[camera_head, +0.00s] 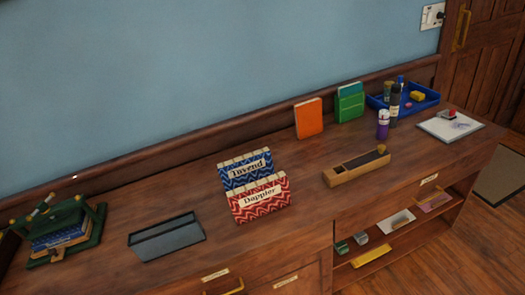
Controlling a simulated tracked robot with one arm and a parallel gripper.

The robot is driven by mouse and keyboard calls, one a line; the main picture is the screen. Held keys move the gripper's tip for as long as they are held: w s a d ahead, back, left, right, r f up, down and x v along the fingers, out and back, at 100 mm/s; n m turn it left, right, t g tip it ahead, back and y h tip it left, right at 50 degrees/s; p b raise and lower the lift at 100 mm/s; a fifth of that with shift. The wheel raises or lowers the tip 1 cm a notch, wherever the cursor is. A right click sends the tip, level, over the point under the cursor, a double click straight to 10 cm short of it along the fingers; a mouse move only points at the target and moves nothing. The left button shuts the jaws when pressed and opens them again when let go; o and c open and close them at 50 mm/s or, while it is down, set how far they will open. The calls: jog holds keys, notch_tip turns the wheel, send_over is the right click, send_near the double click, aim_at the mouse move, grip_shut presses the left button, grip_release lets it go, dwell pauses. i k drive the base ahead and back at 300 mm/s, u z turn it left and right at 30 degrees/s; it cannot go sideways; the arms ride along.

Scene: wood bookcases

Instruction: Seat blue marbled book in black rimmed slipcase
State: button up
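Blue books or boards (60,236), one with a marbled look, lie flat in a green press-like frame (98,222) at the far left of the counter. I cannot tell for sure which is the blue marbled book. A flat, dark grey, open case with a black rim (180,241) lies on the counter to the right of the frame. It looks empty and may be the slipcase. A blue zigzag-patterned holder labelled "Invend" (246,184) stands behind a red one labelled "Dappler" (260,200). My gripper does not show.
An orange book (309,118) and green books (349,105) stand near the wall. A wooden box (345,175) lies before them. Bottles (383,125), a blue tray (428,104) and a white board (440,128) are at the right. The counter's middle has bare patches.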

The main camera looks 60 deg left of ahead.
aim_at(150, 244)
jog(key=u, duration=0.65)
jog(key=i, duration=1.45)
jog(key=u, duration=0.8)
jog(key=k, duration=0.85)
jog(key=u, duration=0.2)
jog(key=i, duration=0.85)
jog(key=z, duration=0.1)
